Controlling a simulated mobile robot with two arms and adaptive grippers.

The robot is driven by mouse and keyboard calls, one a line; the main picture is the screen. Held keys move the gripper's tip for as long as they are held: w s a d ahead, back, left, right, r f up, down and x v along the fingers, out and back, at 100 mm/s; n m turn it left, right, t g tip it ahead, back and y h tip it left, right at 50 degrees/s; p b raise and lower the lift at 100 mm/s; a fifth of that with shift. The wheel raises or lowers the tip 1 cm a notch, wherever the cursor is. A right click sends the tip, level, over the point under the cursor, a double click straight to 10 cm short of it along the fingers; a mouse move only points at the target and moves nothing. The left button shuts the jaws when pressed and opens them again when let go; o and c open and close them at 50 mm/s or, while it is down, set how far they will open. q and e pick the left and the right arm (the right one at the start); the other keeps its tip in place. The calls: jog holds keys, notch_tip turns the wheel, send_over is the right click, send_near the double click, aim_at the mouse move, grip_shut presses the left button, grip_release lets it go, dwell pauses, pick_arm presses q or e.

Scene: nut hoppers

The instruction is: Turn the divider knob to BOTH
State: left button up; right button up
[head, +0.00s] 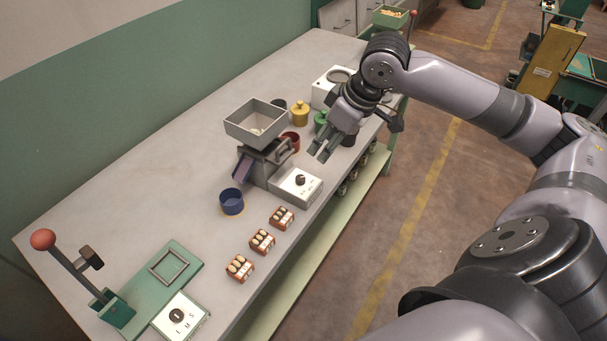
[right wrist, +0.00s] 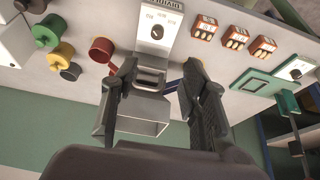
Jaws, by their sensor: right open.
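The divider's control box (head: 283,191) is a white block with a small dark round knob (head: 300,180) on its top, at the near edge of the bench. In the right wrist view the knob (right wrist: 157,32) appears at the top, on an upside-down labelled face. The label words are too small to read surely. The divider (head: 256,172) carries a grey hopper tray (head: 256,135) behind the box. My right gripper (head: 322,152) is open and empty, to the upper right of the knob and apart from it. In its wrist view the open fingers (right wrist: 160,68) frame the divider. My left gripper is out of view.
A blue cup (head: 231,207) and several orange nut packs (head: 262,241) lie left of and below the box. A lever press (head: 117,309) stands at lower left.

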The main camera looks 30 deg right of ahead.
aim_at(302, 178)
jog(key=x, duration=1.6)
jog(key=shift+w+d+f+p, duration=0.15)
jog(key=shift+w+d+p, duration=0.15)
jog(key=shift+w, duration=0.05)
jog(key=shift+c, duration=0.6)
grip_shut()
